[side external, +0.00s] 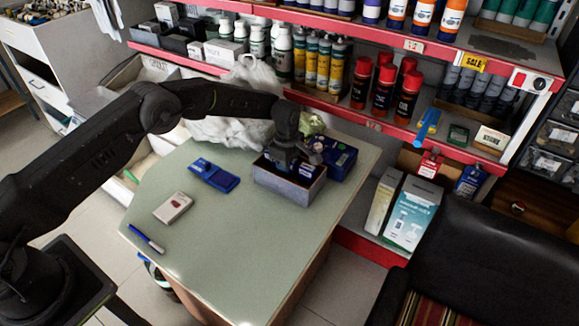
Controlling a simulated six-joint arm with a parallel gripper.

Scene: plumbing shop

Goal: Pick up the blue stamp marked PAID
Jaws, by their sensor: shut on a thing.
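My gripper (284,160) is low over the grey open box (284,189) on the green-topped table and reaches into it. Its jaws are shut on a blue thing (277,162), apparently the blue stamp, at the box's opening. The jaws and the box walls hide most of it, and no PAID marking can be read. I cannot tell whether it is clear of the box floor. Other dark pieces show in the box beside the jaws, too small to make out.
A dark blue box (341,160) stands right behind the grey box. A blue ink pad (214,175), a white box (173,208) and a blue marker (146,239) lie to the left on the table (235,260). The front of the table is clear. Red-edged shelves with bottles rise behind.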

